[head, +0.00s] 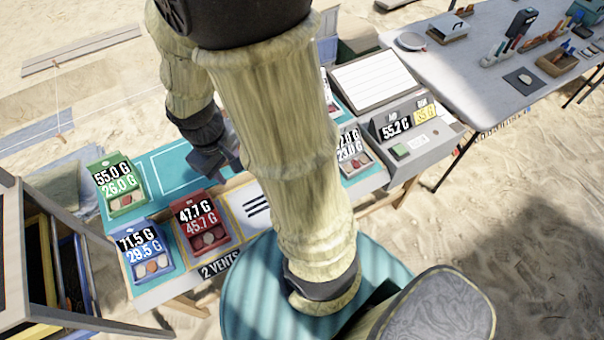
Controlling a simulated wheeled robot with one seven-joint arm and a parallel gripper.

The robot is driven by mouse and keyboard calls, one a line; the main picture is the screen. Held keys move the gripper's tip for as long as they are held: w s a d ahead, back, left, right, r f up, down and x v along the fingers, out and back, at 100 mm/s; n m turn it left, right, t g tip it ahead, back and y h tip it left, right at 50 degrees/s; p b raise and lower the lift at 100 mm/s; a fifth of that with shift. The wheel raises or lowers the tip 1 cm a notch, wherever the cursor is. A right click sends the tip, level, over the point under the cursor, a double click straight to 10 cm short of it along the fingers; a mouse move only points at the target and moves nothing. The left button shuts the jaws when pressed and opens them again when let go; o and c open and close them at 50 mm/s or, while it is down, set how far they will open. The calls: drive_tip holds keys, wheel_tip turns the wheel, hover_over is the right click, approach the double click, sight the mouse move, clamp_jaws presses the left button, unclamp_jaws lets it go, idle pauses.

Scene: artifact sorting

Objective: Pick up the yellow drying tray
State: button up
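No whole yellow drying tray shows clearly. Yellow edges (47,262) show inside the wooden rack (12,245) at the lower left, beside dark panels and a blue edge; I cannot tell whether they belong to the tray. A pale panel with a yellow outline and black bars (257,206) lies at the table's front edge, partly behind my arm, above a "2 VENTS" label. My gripper (218,163) hangs low over the teal mat near the middle of the table, right of the green tray and away from the rack. Its fingers are small and dark, so their opening is unclear.
A green tray (123,203), a blue tray (147,274) and a red tray (205,242), each with small pieces and a weight sign, stand on the table. A grey scale unit (432,145) stands right. A cluttered grey table (440,75) is farther back. My arm hides the centre.

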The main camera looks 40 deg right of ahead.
drive_tip(key=w+d+f+n+g+h+b, duration=0.1)
drive_tip(key=w+d+f+n+h+b, duration=0.4)
drive_tip(key=f, duration=0.3)
drive_tip(key=w+d+f+n+g+h+b, duration=0.2)
drive_tip(key=w+d+f+n+h+b, duration=0.2)
drive_tip(key=f, duration=0.5)
drive_tip(key=d+n+h+b, duration=0.1)
drive_tip(key=n+h+b, duration=0.1)
drive_tip(key=n+h, duration=0.1)
drive_tip(key=shift+w+d, duration=0.15)
drive_tip(key=shift+w, duration=0.2)
drive_tip(key=shift+f, duration=0.15)
drive_tip(key=p+x, duration=0.1)
drive_tip(key=x, duration=1)
drive_tip(key=shift+s+d, duration=0.2)
drive_tip(key=shift+d, duration=0.1)
drive_tip(key=shift+d+f, duration=0.25)
drive_tip(key=p+x, duration=0.1)
drive_tip(key=x, duration=0.4)
drive_tip(key=shift+w+d+f+p, duration=0.1)
drive_tip(key=shift+w+p, duration=0.1)
drive_tip(key=shift+p, duration=0.2)
